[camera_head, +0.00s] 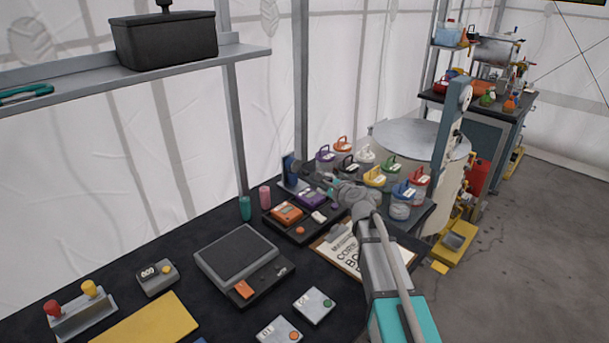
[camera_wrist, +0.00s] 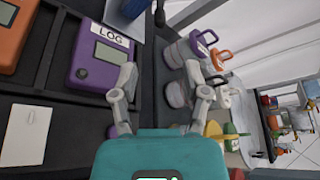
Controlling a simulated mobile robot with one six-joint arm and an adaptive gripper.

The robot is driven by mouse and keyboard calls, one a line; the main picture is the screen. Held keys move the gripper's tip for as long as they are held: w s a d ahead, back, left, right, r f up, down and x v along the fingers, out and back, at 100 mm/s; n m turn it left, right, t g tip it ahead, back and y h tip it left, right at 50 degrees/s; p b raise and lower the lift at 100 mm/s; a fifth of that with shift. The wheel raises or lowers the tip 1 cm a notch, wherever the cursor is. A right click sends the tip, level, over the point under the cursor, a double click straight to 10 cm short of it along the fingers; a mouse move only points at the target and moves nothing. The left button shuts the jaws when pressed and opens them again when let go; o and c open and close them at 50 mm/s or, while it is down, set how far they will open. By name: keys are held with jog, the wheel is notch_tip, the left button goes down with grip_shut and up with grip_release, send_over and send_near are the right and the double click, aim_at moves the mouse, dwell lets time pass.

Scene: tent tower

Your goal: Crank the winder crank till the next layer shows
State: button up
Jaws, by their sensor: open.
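I cannot tell for sure which part is the winder crank. A small blue upright device (camera_head: 291,168) stands at the back of the bench beyond my gripper (camera_head: 326,180). Its blue body shows at the top edge of the wrist view (camera_wrist: 131,9), with a dark knob-like part (camera_wrist: 160,12) beside it. My gripper's fingers (camera_wrist: 161,80) are spread with nothing between them, apart from that device. A tall grey-blue post (camera_head: 449,130) with pale round discs stands to the right of my arm; no crank handle shows clearly on it.
Purple (camera_head: 312,198) and orange (camera_head: 287,213) boxes lie in a dark tray below my gripper. Several jars with coloured handled lids (camera_head: 374,178) stand close on the right. A clipboard (camera_head: 337,256) lies under my arm. A scale (camera_head: 240,257) sits nearer.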

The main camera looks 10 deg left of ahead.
aim_at(308, 174)
jog(key=b+x, duration=0.3)
jog(key=x, duration=1)
jog(key=shift+w+a, duration=0.15)
jog(key=shift+w, duration=0.05)
grip_shut()
